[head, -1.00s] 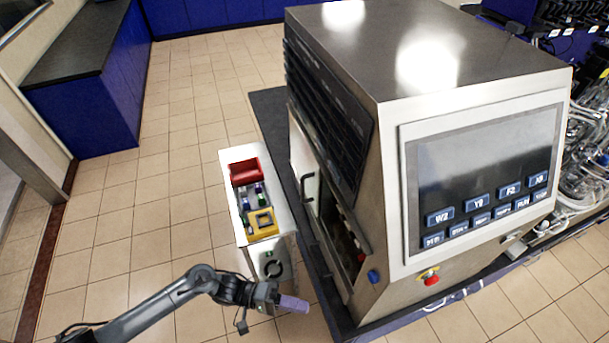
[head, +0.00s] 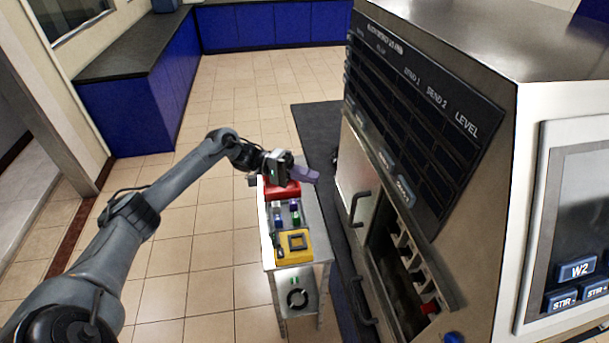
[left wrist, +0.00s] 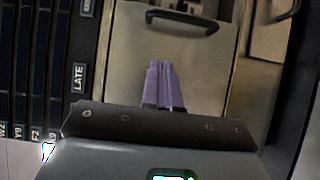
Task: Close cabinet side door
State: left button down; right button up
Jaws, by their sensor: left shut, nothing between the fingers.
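The cabinet's side door (head: 355,170) is a pale metal panel with a dark bar handle (head: 357,207) on the left-facing side of the large steel bioreactor cabinet. Beside it, nearer to me, an opening (head: 395,265) shows the dark interior. My left gripper (head: 316,177), with purple fingers, is left of the door, above the far end of the cart, and apart from the panel. In the left wrist view its fingers (left wrist: 162,64) are together and empty, pointing toward a metal panel with a dark handle (left wrist: 185,20). My right gripper is not in view.
A narrow metal cart (head: 318,258) with a red bin (head: 283,190) and a yellow holder (head: 294,246) stands left of the cabinet. Another dark handle (head: 365,305) sits lower on the cabinet. A control panel (head: 580,230) is on its front. Tiled floor is clear at left.

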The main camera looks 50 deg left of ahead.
pick_arm(q)
jog(key=w+d+p, duration=0.2)
jog(key=d+p, duration=0.1)
jog(key=d, duration=0.6)
jog(key=shift+d, duration=0.4)
